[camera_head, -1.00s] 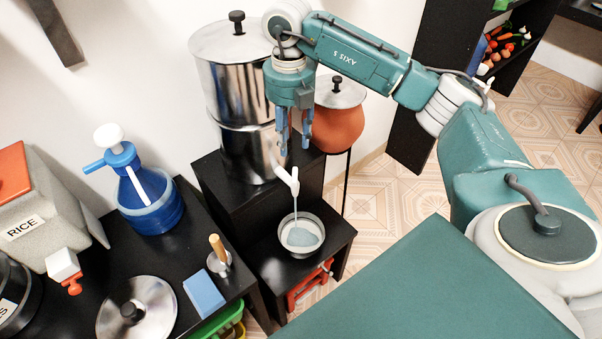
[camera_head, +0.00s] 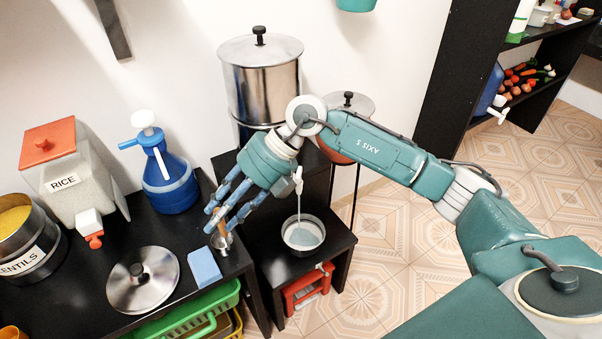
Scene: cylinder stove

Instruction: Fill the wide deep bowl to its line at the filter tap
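The wide deep bowl (camera_head: 318,247) is steel-coloured and stands upright on the low black step below the filter tap (camera_head: 298,178). A thin pale stream runs from the white tap into the bowl, and water (camera_head: 301,238) covers its inside bottom. I cannot make out the fill line. The tall steel filter (camera_head: 262,90) stands behind, its lower part hidden by my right arm. My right gripper (camera_head: 226,218) is left of the bowl, pointing down-left with fingers spread. Its tips are close to a small steel utensil with a wooden handle (camera_head: 222,240); contact is unclear. My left gripper is out of view.
The left black counter holds a steel lid (camera_head: 143,280), a blue sponge-like block (camera_head: 204,267), a blue jug with pump (camera_head: 168,180) and a rice dispenser (camera_head: 75,175). A clay pot (camera_head: 332,153) stands behind my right arm. Tiled floor is open at right.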

